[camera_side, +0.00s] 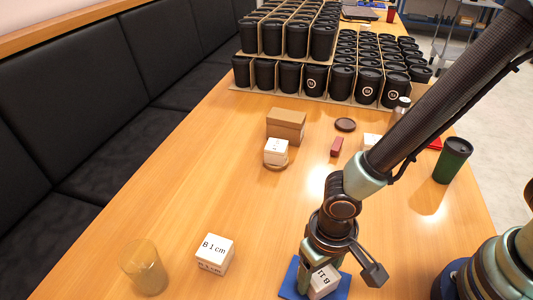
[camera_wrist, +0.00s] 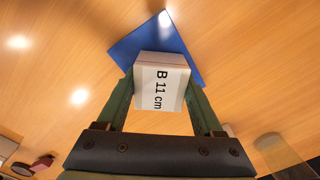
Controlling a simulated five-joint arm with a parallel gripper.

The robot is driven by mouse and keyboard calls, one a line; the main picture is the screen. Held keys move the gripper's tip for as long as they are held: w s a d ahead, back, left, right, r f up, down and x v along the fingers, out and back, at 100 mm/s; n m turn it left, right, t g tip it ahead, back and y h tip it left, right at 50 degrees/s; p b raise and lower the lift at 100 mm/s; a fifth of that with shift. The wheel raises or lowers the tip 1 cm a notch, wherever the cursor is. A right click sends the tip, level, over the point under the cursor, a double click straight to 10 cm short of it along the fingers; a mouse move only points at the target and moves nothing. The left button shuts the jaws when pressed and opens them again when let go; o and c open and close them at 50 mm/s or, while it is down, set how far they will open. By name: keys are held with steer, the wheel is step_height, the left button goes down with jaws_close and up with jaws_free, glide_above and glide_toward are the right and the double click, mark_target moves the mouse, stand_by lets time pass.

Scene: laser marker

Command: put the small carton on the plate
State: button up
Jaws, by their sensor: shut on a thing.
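A white carton (camera_side: 323,282) marked "B 11 cm" is held between the fingers of my gripper (camera_wrist: 160,88). Its printed face shows clearly in the wrist view (camera_wrist: 160,92). A flat blue square (camera_side: 289,278) lies under the gripper, and in the wrist view the blue square (camera_wrist: 183,38) is partly hidden behind the carton. I cannot tell whether the carton touches it. A second white box (camera_side: 213,255) marked "B 1 cm" stands to the left.
A clear cup (camera_side: 145,267) stands at the front left. A brown box (camera_side: 286,125), a red block (camera_side: 337,147) and a dark round lid (camera_side: 345,125) are mid-table. A green cup (camera_side: 453,160) stands right. Several black cups fill the back. The left middle is clear.

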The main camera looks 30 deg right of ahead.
steer(key=shift+f, duration=0.15)
steer(key=o, duration=1.4)
step_height(320, 180, up, 12)
steer(key=w+d+r+t, duration=0.2)
steer(key=w+d+r, duration=0.2)
steer(key=d, duration=0.7)
steer(key=w+d+r+t, duration=0.3)
steer(key=d+r, duration=0.4)
steer(key=d, duration=0.5)
steer(key=shift+w+r+t, duration=0.2)
steer(key=shift+w+t, duration=0.1)
steer(key=shift+w, duration=0.35)
